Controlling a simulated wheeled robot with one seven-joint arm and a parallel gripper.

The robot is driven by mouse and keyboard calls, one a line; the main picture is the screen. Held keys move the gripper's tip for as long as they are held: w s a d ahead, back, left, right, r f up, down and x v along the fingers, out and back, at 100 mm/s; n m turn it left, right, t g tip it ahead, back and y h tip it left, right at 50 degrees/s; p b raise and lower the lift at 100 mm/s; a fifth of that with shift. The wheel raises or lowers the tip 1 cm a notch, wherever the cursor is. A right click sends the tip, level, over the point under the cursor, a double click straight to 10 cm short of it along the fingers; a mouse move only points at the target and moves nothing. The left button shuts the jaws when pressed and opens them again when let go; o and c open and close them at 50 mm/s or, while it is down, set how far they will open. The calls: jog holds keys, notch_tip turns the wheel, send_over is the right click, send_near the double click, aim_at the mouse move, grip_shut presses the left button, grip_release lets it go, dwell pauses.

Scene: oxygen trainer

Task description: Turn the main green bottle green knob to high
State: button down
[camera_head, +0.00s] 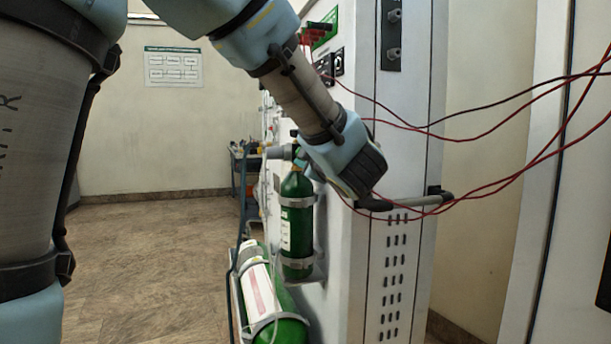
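An upright green bottle (297,222) with a pale label is strapped to the side of the white cabinet. A larger green bottle (290,329) with a white and red label lies tilted below it, partly cut off by the lower edge. The end of my arm (342,150) is just above and right of the upright bottle's top, in front of the cabinet. It covers part of the valve area, and I cannot make out a green knob. I cannot make out my gripper's fingers or what they touch. A grey fitting (279,152) shows left of the bottle top.
The white cabinet (410,160) has a grey handle bar (425,201) on its near side. Red and dark cables (480,135) hang across the right. A dark cart (247,180) stands behind the bottles. The brown floor (150,260) at left is open.

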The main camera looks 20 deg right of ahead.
jog(key=shift+f+n+b, duration=0.2)
jog(key=shift+n+b, duration=0.9)
jog(key=shift+b, duration=0.25)
jog(key=shift+r, duration=0.1)
jog(key=c, duration=0.5)
grip_release()
jog(key=s+a, duration=0.1)
jog(key=s, duration=0.9)
jog(key=shift+s+a+b, duration=0.15)
jog(key=shift+s+b, duration=0.2)
jog(key=shift+b, duration=0.05)
jog(key=shift+s, duration=0.1)
